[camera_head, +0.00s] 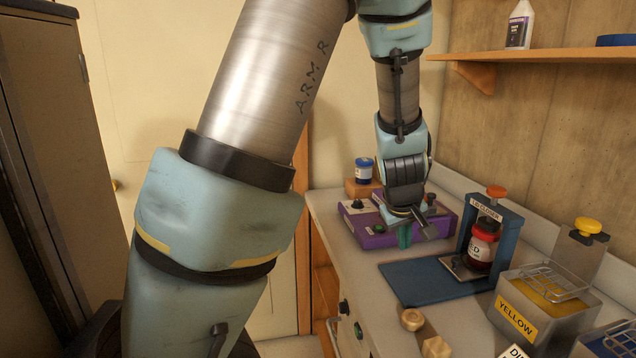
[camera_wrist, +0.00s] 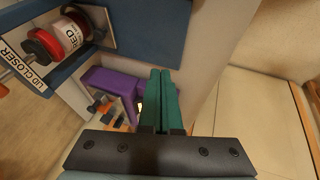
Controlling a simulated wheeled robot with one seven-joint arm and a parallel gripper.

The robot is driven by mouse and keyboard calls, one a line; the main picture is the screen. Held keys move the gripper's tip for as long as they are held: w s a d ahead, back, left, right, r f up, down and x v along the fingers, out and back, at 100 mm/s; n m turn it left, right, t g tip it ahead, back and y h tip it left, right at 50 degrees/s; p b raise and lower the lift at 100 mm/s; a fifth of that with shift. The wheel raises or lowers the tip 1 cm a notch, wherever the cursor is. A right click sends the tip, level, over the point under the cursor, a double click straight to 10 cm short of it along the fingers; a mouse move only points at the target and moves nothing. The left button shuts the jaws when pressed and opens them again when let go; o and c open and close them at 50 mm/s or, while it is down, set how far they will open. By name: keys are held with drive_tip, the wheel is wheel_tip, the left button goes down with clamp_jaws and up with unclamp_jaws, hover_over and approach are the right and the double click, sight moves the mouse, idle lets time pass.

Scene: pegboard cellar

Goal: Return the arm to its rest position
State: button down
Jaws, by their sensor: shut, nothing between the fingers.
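My arm, marked "ARM R", fills the left and middle of the head view and reaches over the bench. My gripper (camera_head: 405,238) hangs with its green fingers down, in front of the purple box (camera_head: 378,238) as seen there. In the wrist view the two green fingers of my gripper (camera_wrist: 161,75) lie side by side, shut, with nothing held. The purple box also shows beyond them in the wrist view (camera_wrist: 112,80). I cannot tell whether the fingertips touch anything.
A blue mat (camera_head: 425,283), a YELLOW bin (camera_head: 520,308) and wooden pieces (camera_head: 412,319) are nearer. A blue jar (camera_head: 364,170) stands behind. A shelf (camera_head: 560,54) overhangs at upper right.

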drive_tip(key=s+a+m+g+y, duration=0.1)
drive_tip(key=s+a, duration=0.3)
drive_tip(key=a, duration=0.9)
drive_tip(key=s+a+r+m+g+y, duration=0.1)
drive_tip(key=s+a, duration=0.3)
drive_tip(key=a, duration=1)
drive_tip(key=shift+r+m+g+y, duration=0.25)
drive_tip(key=shift+m+g+y, duration=0.15)
drive_tip(key=shift+m+g, duration=0.25)
